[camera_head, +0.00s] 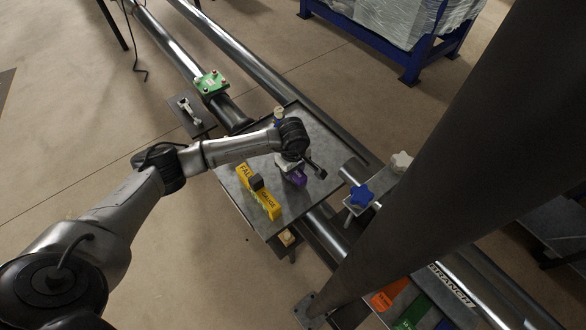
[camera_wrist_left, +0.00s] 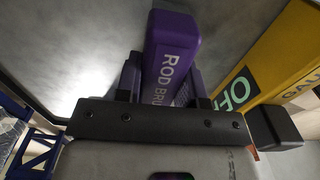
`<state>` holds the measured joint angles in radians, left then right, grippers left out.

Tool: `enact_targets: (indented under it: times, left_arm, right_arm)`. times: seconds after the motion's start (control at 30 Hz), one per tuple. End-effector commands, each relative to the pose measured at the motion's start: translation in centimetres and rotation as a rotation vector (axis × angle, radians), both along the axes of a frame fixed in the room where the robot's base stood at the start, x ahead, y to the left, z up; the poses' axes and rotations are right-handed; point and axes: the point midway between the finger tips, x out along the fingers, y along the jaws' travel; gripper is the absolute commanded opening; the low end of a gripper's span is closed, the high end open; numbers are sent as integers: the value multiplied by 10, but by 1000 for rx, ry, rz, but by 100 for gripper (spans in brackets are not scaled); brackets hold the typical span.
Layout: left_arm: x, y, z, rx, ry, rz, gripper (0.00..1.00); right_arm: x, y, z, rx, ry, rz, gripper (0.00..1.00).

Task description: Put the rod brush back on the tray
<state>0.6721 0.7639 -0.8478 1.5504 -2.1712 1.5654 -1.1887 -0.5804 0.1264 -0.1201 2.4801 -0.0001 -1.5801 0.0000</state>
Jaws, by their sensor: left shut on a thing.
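My left gripper (camera_head: 297,173) is over the grey tray (camera_head: 318,133), with the arm reaching in from the left. It is shut on the purple rod brush (camera_head: 300,180), which is mostly hidden by the wrist in the head view. In the left wrist view the rod brush (camera_wrist_left: 172,50) lies between the two fingers of the gripper (camera_wrist_left: 163,80), its white "ROD BRU" lettering facing the camera. Grey tray surface shows behind it. I cannot tell whether the brush touches the tray.
A yellow gauge (camera_head: 258,192) with a black knob lies on the tray, left of the gripper; it is close at right in the wrist view (camera_wrist_left: 280,55).

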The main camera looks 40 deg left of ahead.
Motion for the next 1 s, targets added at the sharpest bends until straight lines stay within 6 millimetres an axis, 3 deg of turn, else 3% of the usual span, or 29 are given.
enact_targets:
  times: [0.47, 0.5, 0.8, 1.0]
  left_arm:
    - [0, 0, -3, 0, 0, 0, 0]
    - [0, 0, -3, 0, 0, 0, 38]
    - [0, 0, -4, 0, 0, 0, 65]
    - [0, 0, -3, 0, 0, 0, 65]
  right_arm:
    - [0, 1, -3, 4, 1, -2, 43]
    - [0, 1, -3, 4, 0, -3, 43]
    - [0, 3, -3, 11, 0, -7, 43]
    - [0, 3, -3, 11, 0, -6, 43]
